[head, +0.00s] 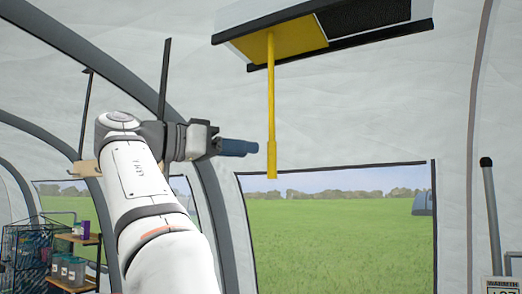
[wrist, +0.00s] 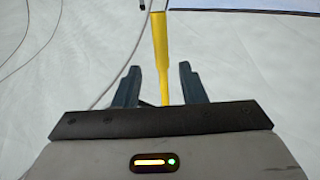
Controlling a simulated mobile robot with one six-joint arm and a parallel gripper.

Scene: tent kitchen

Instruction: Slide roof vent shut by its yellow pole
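The yellow pole (head: 271,110) hangs straight down from the yellow sliding panel (head: 285,40) of the roof vent. The panel covers the left part of the vent frame, and dark mesh (head: 370,12) shows at the right. My gripper (head: 254,147) points right, just left of the pole's lower part in the head view, with a small gap in the picture. In the wrist view my gripper (wrist: 158,68) has its two dark fingers spread. The pole (wrist: 161,50) lines up between them, touching neither visibly. Its exact depth is unclear.
A window (head: 340,225) onto grass lies behind the pole. A shelf rack (head: 85,240) with containers stands at the lower left. A grey upright post (head: 491,215) and a sign (head: 500,286) are at the right. Space around the pole looks clear.

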